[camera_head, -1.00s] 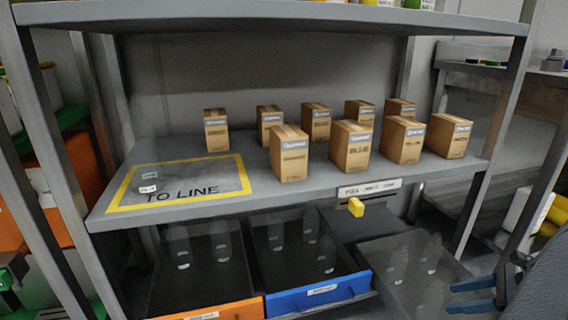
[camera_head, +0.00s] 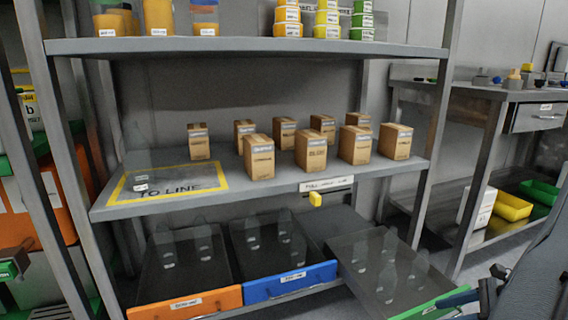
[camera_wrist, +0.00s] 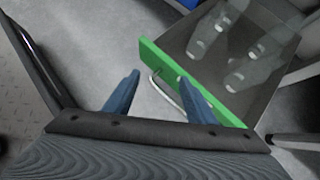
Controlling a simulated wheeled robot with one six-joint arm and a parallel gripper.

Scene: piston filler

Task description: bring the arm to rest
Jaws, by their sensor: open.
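In the head view my gripper (camera_head: 458,300) is at the lower right, beside the green-fronted drawer (camera_head: 428,306). This drawer holds several clear bottles (camera_head: 388,262). My arm enters from the right edge.
A shelf (camera_head: 270,188) bears several brown boxes (camera_head: 311,150) and a yellow-framed "TO LINE" area (camera_head: 215,180). Below are an orange-fronted drawer (camera_head: 185,303) and a blue-fronted drawer (camera_head: 290,282). A side bench (camera_head: 490,92) stands right, with yellow (camera_head: 512,206) and green bins (camera_head: 540,190) on its lower shelf.

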